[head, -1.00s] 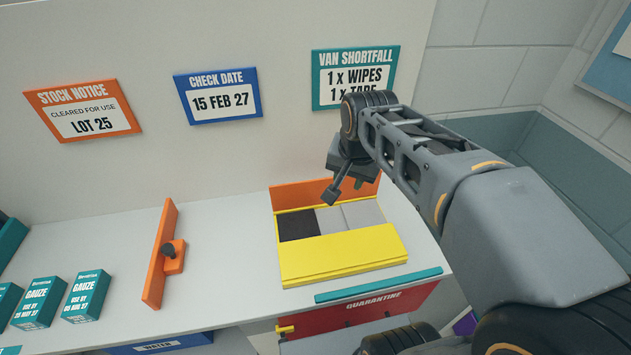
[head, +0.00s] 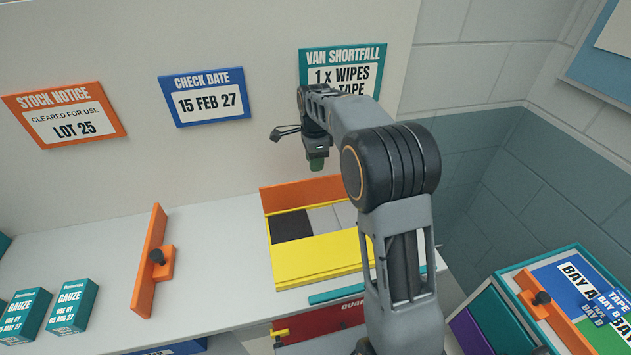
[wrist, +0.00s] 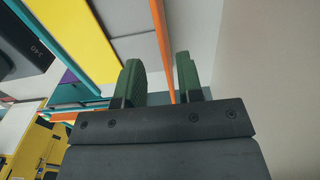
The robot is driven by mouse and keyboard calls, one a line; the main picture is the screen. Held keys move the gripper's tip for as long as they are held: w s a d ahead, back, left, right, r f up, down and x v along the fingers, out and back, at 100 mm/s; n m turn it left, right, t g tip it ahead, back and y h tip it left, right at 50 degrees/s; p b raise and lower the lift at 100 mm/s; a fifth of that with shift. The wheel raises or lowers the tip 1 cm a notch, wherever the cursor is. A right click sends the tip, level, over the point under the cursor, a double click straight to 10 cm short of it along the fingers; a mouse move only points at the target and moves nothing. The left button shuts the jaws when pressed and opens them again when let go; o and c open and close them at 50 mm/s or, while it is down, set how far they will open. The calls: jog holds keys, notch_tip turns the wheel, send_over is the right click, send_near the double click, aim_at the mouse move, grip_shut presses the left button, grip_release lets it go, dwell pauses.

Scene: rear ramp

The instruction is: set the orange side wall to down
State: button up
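The orange side wall (head: 290,195) stands upright along the back edge of the yellow box (head: 318,262) on the counter. My arm hides its right part. My gripper (head: 317,164) points down just above the wall's top edge. In the wrist view its two green finger pads (wrist: 160,82) are apart, with nothing held. The orange wall's edge shows as a thin strip (wrist: 162,45) in the gap between the pads. I cannot tell whether the pads reach down past that edge. The yellow panel (wrist: 80,40) lies to the left there.
An orange panel with a black knob (head: 150,265) stands on the counter to the left, near teal gauze boxes (head: 73,306). A teal strip (head: 335,295) lies before the yellow box. A teal-edged case with another knobbed orange panel (head: 550,310) is at right. The back wall is close behind.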

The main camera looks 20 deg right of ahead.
aim_at(315, 178)
notch_tip(315, 178, down, 8)
jog(key=shift+f+p, duration=0.25)
jog(key=shift+p, duration=0.3)
jog(key=shift+c, duration=0.3)
grip_shut()
